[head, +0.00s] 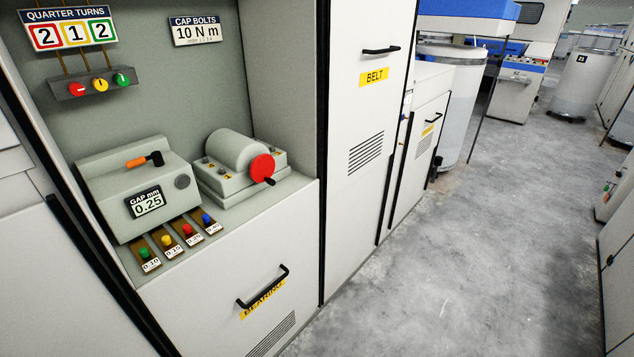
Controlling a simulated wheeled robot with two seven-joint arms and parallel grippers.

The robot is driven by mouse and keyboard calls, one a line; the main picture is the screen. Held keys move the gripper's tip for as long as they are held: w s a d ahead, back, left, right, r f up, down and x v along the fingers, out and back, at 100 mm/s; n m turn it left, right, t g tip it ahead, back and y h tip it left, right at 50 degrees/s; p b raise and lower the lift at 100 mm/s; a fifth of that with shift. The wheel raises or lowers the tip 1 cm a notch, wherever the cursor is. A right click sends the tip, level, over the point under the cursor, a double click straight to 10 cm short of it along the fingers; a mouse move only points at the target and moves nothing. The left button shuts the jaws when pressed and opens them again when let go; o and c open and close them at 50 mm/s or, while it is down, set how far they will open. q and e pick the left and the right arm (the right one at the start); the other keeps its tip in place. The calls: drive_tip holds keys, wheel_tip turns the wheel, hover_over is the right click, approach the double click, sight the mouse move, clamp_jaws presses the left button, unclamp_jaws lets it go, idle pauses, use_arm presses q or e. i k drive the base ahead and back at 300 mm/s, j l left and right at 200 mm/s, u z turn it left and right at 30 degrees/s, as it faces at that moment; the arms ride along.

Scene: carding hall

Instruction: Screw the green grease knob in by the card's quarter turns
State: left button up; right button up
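The green grease knob (122,79) is the rightmost of three knobs on a small grey block on the back wall of an open bay. A red knob (77,89) and a yellow knob (100,84) sit to its left. The quarter turns card (70,31) hangs above them and reads 2 in a red frame, 1 in yellow and 2 in green. Each knob bears a small light mark. Neither of my grippers shows in the head view.
A grey gap gauge block (110,200) with an orange-handled tool and a bearing housing (238,155) with a red disc stand on the bay's shelf. Several coloured-top pieces line its front edge. The bearing drawer (215,310) below is shut. Grey floor (440,240) lies clear at right.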

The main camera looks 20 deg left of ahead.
sight(122, 81)
drive_tip(key=u, duration=1.15)
